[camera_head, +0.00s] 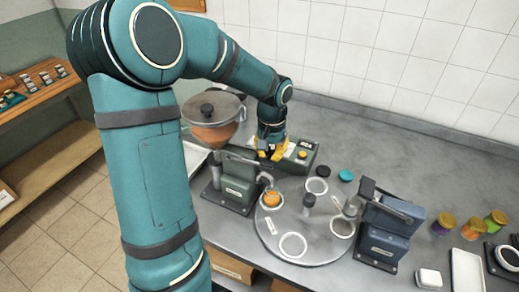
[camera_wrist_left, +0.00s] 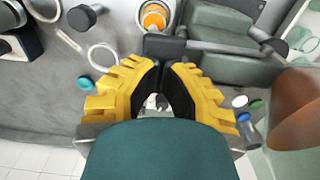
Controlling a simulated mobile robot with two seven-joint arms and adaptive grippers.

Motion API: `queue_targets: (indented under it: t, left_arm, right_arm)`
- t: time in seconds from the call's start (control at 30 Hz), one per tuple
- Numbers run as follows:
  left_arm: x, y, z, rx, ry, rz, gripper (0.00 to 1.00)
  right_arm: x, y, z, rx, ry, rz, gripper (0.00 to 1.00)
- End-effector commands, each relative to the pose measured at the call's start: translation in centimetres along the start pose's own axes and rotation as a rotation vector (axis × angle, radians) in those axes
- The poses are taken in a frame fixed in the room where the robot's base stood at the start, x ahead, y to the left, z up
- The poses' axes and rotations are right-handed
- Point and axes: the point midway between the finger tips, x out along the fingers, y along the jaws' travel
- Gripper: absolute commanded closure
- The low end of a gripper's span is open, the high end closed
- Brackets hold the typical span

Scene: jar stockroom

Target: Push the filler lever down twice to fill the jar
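The filler (camera_head: 235,188) is a dark green machine with a covered copper hopper (camera_head: 212,135); its body also shows in the left wrist view (camera_wrist_left: 218,22). Its grey lever (camera_wrist_left: 215,48) ends in a dark grip (camera_wrist_left: 165,46). My left gripper (camera_head: 270,150) has yellow fingers and is by the lever in the head view. In the left wrist view its fingertips (camera_wrist_left: 165,66) are together just short of the grip; contact is unclear. The jar (camera_head: 271,199), with orange contents, sits on the turntable (camera_head: 291,260) beside the filler; it also shows in the left wrist view (camera_wrist_left: 155,17). My right gripper is out of view.
A blue machine (camera_head: 388,232) with a lever stands at the turntable's right. Jars with coloured lids (camera_head: 443,223) and a white tray (camera_head: 467,272) are at the right. The counter's back right is clear.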

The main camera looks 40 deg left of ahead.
Motion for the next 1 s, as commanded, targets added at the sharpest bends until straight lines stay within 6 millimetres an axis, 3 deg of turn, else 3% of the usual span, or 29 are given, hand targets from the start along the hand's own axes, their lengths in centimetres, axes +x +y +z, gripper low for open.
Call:
queue_targets:
  t: [0.5, 1.0]
  left_arm:
    - [-3.5, 0.0, 0.0, 0.0, 0.001, 0.0, 1.0]
    - [-3.4, 0.0, 0.0, 0.0, 0.0, 0.0, 1.0]
  right_arm:
    - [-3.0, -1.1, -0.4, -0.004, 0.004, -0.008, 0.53]
    - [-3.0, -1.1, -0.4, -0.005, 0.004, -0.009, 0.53]
